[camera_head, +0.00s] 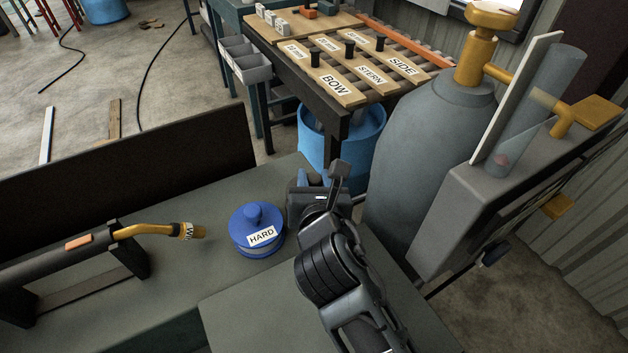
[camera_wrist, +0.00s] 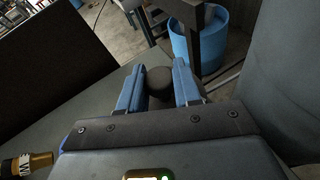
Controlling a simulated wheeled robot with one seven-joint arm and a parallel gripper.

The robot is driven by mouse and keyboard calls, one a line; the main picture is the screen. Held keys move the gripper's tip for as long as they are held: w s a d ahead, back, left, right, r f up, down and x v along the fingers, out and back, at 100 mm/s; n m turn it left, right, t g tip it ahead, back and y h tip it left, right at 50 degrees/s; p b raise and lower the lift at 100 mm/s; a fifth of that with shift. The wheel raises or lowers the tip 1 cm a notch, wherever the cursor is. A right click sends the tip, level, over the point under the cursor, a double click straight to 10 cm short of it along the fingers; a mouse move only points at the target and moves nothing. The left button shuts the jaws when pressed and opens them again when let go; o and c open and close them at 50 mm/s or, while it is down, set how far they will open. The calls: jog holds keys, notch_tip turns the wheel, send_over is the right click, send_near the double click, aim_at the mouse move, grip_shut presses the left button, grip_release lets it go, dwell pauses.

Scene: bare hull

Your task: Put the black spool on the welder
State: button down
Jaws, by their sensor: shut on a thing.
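My gripper (camera_wrist: 159,88) is shut on a dark round knob, which looks like the top of the black spool (camera_wrist: 159,77). The knob sits between the two blue fingers in the wrist view, and the rest of the spool is hidden. In the head view my gripper (camera_head: 318,192) is over the right part of the grey-green top (camera_head: 185,255), which looks like the welder's. The arm hides the spool there, and I cannot tell whether it touches the top. A blue spool (camera_head: 257,228) labelled HARD stands on that top, just left of my gripper.
A torch with a brass neck (camera_head: 155,229) lies on a black rack at the left. A dark upright panel (camera_head: 120,165) borders the top's far side. A large grey cylinder (camera_head: 425,165) stands close on the right. A blue barrel (camera_head: 362,150) and a bench with labelled boards (camera_head: 325,82) are beyond.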

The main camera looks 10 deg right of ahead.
jog(key=shift+f, duration=0.5)
dwell(0.5)
jog(key=c, duration=0.7)
grip_release()
jog(key=shift+f, duration=0.1)
jog(key=shift+s, duration=0.1)
jog(key=v, duration=0.7)
jog(key=shift+s+r+b, duration=0.25)
jog(key=shift+s+b, duration=0.05)
